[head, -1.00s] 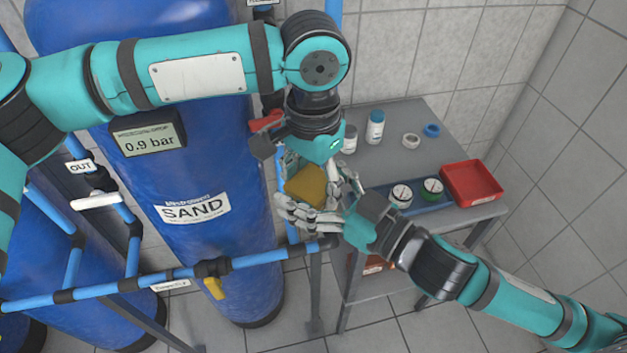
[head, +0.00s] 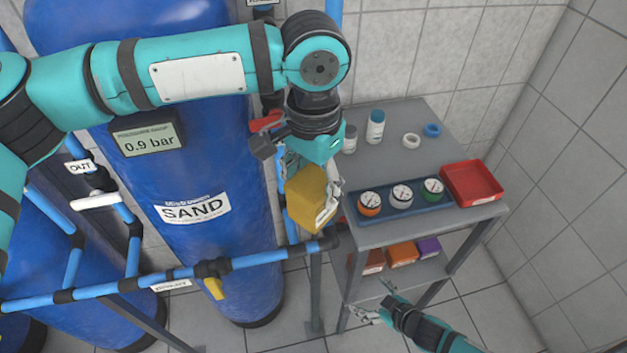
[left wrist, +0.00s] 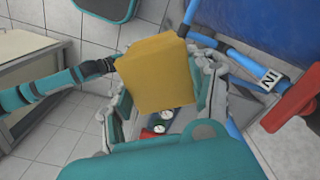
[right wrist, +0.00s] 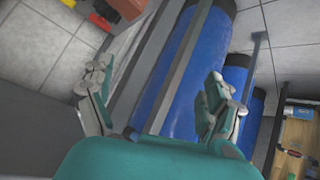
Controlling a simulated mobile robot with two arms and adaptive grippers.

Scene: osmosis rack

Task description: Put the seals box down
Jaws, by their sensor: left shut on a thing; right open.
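A yellow box (head: 306,194), likely the seals box, hangs in my left gripper (head: 318,188), tilted, in front of the blue tank and left of the grey table. A white label shows on its lower right side, too small to read. In the left wrist view the yellow box (left wrist: 155,75) sits between both fingers of my left gripper (left wrist: 165,92). My right gripper (head: 372,303) is low in front of the table's lower shelf, apart from the box. In the right wrist view my right gripper (right wrist: 155,80) has its fingers spread with nothing between them.
The grey table (head: 390,160) holds a blue tray (head: 440,209) with gauges, a red tray (head: 472,184), bottles and rings. Its lower shelf (head: 385,281) bears red, orange (head: 403,254) and purple (head: 428,247) boxes. Blue pipes (head: 160,279) and the sand tank (head: 190,170) stand left.

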